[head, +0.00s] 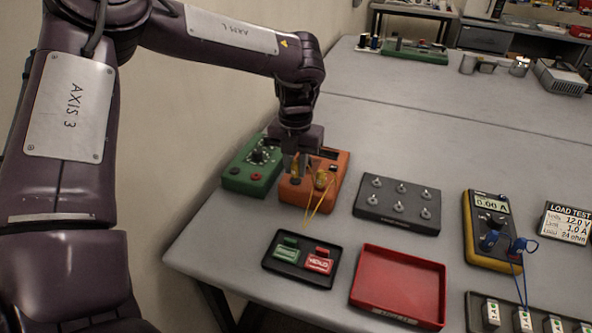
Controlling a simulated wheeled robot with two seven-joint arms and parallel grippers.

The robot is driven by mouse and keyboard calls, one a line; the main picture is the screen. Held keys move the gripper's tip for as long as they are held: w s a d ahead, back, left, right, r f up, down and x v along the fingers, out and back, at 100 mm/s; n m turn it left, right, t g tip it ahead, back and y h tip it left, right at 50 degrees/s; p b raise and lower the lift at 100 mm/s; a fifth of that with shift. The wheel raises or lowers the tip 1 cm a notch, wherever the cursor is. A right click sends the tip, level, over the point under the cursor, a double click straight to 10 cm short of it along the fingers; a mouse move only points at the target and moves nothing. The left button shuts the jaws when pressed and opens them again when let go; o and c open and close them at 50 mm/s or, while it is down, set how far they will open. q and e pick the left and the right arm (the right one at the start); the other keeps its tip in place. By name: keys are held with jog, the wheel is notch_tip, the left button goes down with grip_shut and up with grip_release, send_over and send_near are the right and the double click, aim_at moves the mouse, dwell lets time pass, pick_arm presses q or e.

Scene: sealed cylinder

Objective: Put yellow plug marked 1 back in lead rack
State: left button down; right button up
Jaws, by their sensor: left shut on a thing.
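My left gripper (301,160) points down over the orange box (336,165) and is shut on a yellow plug (295,166), partly hidden by the fingers. A second yellow plug (321,180) stands at the front right of the orange box. A thin yellow lead (318,207) loops down in front of the box. The number on either plug is too small to read. My right gripper is not in view.
A green box (252,178) stands left of the orange one. In front are a black tray (300,275) with green and red tags and an empty red tray (399,283). A yellow meter (480,250) with blue plugs stands right. The table's middle is clear.

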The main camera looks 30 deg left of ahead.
aim_at(297, 161)
pick_arm(q)
jog(key=shift+r+p, duration=1.4)
jog(key=shift+r, duration=1)
jog(key=shift+d, duration=0.1)
